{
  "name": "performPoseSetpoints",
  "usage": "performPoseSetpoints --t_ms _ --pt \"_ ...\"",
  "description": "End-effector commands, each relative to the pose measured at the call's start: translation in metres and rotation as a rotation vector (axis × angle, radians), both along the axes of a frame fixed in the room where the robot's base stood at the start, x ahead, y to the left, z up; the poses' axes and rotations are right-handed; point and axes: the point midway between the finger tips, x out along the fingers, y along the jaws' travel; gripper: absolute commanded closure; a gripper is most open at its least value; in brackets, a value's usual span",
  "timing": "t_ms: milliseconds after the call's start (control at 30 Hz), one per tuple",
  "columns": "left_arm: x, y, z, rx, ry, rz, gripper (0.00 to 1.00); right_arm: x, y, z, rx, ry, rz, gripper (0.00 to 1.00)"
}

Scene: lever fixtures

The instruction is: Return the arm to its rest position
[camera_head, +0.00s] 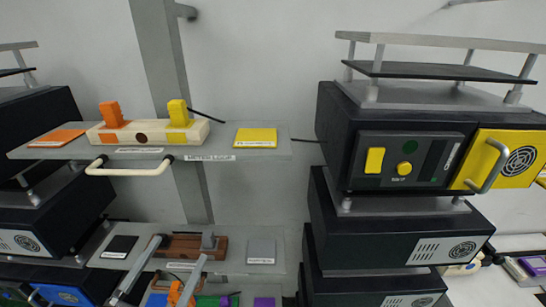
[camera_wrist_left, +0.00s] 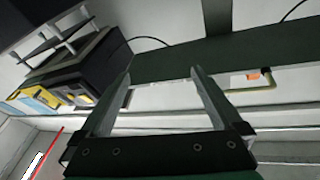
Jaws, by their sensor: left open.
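My left gripper (camera_head: 180,249) is low in the head view, in front of the lower shelf (camera_head: 225,265). Its two grey fingers are spread with nothing between them. In the left wrist view, the open fingers (camera_wrist_left: 162,72) point toward a dark shelf underside (camera_wrist_left: 160,62). A brown block (camera_head: 183,249) with a grey lever (camera_head: 208,240) is partly hidden behind the fingers. My right gripper is not in view.
A cream handle (camera_head: 130,170) juts from the upper shelf's front. Black stacked units (camera_head: 400,235) stand at right, the top one with a yellow door (camera_head: 510,160) and grey handle (camera_head: 488,165). More black units (camera_head: 40,215) stand at left. The grey wall between shelves and right stack is clear.

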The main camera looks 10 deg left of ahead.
Motion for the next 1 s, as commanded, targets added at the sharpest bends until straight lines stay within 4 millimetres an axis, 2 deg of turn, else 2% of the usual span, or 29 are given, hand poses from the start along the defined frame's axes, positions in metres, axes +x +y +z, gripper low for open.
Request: performPoseSetpoints --t_ms 33,133,200,300,400,467,533,633,1000 --pt "0.004 -0.015 0.048 0.017 -0.092 -0.026 0.0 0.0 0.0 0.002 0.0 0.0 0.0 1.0" --pt "0.0 -0.041 0.134 0.026 -0.252 -0.062 0.0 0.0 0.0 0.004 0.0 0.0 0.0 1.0" --pt "-0.012 -0.057 0.191 0.016 -0.361 -0.082 0.0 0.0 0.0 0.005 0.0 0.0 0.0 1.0" --pt "-0.039 -0.071 0.262 -0.027 -0.5 -0.104 0.0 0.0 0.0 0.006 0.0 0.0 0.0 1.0" --pt "-0.068 -0.072 0.312 -0.092 -0.601 -0.107 0.0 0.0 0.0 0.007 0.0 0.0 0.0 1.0" --pt "-0.08 -0.061 0.329 -0.15 -0.63 -0.09 0.0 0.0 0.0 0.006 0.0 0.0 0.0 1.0" --pt "-0.075 -0.052 0.321 -0.223 -0.592 -0.084 0.0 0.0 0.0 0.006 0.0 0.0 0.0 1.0" --pt "-0.072 -0.05 0.318 -0.277 -0.57 -0.107 0.0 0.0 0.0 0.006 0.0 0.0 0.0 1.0" --pt "-0.071 -0.05 0.317 -0.282 -0.569 -0.112 0.0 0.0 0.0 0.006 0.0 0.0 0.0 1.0"
